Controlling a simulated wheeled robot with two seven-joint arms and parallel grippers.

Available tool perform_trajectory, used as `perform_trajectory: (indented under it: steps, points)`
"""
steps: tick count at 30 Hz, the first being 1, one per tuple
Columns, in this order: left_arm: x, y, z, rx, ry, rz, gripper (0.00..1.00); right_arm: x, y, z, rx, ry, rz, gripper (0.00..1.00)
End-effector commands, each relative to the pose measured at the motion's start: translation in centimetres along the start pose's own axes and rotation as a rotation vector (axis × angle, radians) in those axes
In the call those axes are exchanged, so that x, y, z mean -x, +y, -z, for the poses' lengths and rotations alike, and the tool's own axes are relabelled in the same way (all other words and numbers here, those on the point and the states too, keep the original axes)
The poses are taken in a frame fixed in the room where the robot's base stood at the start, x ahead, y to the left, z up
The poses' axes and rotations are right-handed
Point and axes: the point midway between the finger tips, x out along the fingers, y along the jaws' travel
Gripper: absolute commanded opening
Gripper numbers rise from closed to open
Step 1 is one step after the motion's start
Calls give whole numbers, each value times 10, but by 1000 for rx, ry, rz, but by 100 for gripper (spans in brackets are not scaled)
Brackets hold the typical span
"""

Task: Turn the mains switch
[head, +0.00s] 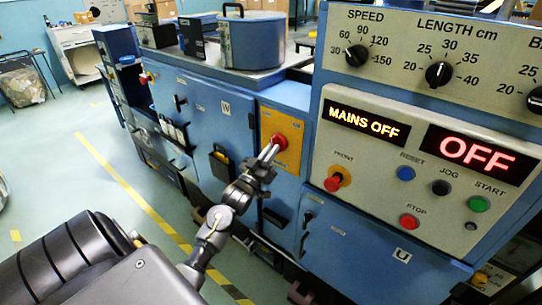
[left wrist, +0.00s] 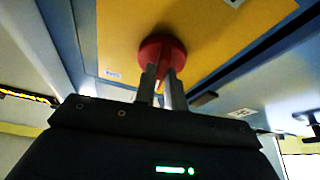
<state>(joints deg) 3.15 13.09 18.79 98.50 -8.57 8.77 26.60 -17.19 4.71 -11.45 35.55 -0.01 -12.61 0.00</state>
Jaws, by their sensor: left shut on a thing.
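The mains switch is a red round knob (head: 279,140) on a yellow plate (head: 289,158) on the blue machine front. In the left wrist view the red knob (left wrist: 162,52) sits on the yellow plate (left wrist: 215,30), straight ahead of my fingers. My left gripper (head: 268,153) reaches up to the knob from below left. In the left wrist view its two fingers (left wrist: 162,75) are close together and shut on the knob, covering part of its lower side. The display beside it reads MAINS OFF (head: 366,123). My right gripper is not in view.
The control panel to the right has an OFF display (head: 477,153), dials, coloured buttons and a red FRONT stop knob (head: 334,183). A blue drum (head: 252,40) stands on the machine top. The green floor (head: 100,190) at the left is open, with yellow lines.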

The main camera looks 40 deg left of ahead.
Motion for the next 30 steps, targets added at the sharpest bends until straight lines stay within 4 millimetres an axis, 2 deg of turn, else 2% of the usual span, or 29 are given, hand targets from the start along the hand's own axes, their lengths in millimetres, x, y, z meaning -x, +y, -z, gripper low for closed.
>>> perform_trajectory:
  steps: [12, 30]
  points:
    - [0, -4, -1, -370, 0, -155, 0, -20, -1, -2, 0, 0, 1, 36]
    - [-1, -6, 2, -809, -1, -338, 0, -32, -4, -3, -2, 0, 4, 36]
